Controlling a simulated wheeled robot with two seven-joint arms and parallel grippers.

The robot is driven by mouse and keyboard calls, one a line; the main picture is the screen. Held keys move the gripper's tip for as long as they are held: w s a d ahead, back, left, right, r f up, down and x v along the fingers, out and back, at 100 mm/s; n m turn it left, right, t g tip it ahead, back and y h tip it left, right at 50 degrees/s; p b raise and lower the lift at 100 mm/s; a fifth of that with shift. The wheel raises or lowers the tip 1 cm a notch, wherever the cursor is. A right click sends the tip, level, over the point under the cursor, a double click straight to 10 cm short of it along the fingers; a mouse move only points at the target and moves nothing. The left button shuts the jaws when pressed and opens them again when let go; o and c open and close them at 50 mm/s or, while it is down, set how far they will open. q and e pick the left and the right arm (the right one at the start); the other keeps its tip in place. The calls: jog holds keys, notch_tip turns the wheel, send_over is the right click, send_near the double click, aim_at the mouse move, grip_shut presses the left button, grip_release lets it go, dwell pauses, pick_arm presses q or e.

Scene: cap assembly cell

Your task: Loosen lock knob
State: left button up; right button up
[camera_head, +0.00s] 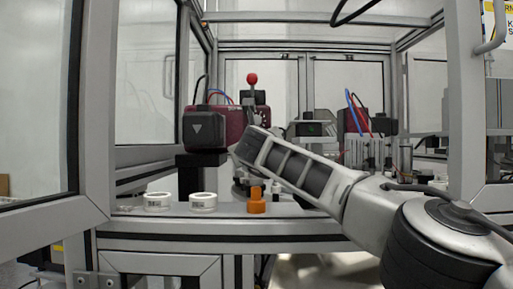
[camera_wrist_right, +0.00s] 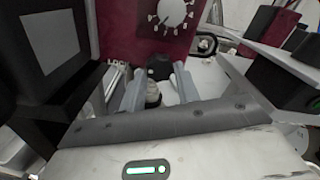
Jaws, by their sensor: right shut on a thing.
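A dark lock knob (camera_wrist_right: 159,68) shows in the right wrist view, in front of a dark red panel (camera_wrist_right: 150,28) that bears the word LOCK and a white dial scale. My right gripper (camera_wrist_right: 159,86) is shut on the knob, with one grey finger on each side of it. A lighter ribbed piece sits just below the knob between the fingers. In the head view my right arm reaches in from the right to the dark red machine (camera_head: 228,118). Its wrist hides the knob and the fingers there. My left gripper is in neither view.
Two white rings (camera_head: 203,201) and an orange part (camera_head: 256,201) stand on the front ledge. A black box (camera_head: 204,131) stands close left of my right wrist. A red ball (camera_head: 252,79) tops a lever behind it. Frame posts border the cell opening.

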pick_arm(q)
jog(key=shift+p, duration=0.3)
pick_arm(e)
jog(key=shift+r+n, duration=0.2)
jog(key=shift+n, duration=3.4)
jog(key=o, duration=1)
jog(key=shift+f, duration=0.1)
jog(key=shift+c, duration=0.2)
